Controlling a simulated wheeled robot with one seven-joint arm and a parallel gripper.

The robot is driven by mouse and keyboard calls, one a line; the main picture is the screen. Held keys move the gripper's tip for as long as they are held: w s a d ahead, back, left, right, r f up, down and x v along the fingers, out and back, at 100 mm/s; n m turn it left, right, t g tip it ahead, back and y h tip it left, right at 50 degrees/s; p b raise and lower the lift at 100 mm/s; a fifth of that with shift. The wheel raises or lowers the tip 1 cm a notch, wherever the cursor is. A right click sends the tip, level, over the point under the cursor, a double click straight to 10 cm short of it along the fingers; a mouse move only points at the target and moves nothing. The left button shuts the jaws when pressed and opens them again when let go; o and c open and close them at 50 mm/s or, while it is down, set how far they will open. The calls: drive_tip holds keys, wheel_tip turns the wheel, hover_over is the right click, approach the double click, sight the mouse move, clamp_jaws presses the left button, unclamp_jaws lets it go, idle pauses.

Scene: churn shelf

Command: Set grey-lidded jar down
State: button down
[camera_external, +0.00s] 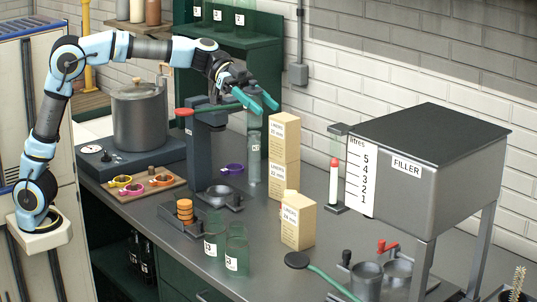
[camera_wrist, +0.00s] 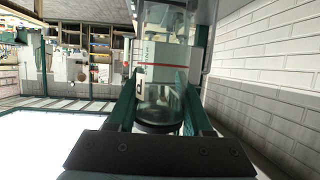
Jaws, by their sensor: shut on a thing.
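In the wrist view my gripper (camera_wrist: 160,100) has a finger on each side of the glass jar (camera_wrist: 160,98). A dark lid rim shows at the jar's near end; its grey colour is not clear.
The counter (camera_external: 180,208) holds a dark press (camera_external: 207,140) left of the jar and stacked cartons (camera_external: 284,140) close on its right. Two glass jars (camera_external: 236,248) stand at the front. The filler (camera_external: 425,160) stands at right, a large pot (camera_external: 139,118) at left.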

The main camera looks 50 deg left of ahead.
drive_tip(key=shift+r, duration=0.6)
drive_tip(key=w+a, duration=0.2)
drive_tip(key=a, duration=0.8)
drive_tip(key=w+a, duration=0.2)
drive_tip(key=a, duration=0.7)
drive_tip(key=s+a+m+g+p, duration=0.1)
drive_tip(key=s+a, duration=0.1)
drive_tip(key=a, duration=0.9)
drive_tip(key=s+a+p, duration=0.1)
drive_tip(key=s+a, duration=0.1)
drive_tip(key=a, duration=0.8)
wheel_tip(320, 180, down, 36)
drive_tip(key=shift+s+p, duration=0.15)
drive_tip(key=shift+p, duration=0.25)
drive_tip(key=shift+f, duration=0.15)
drive_tip(key=shift+c, duration=1.5)
unclamp_jaws()
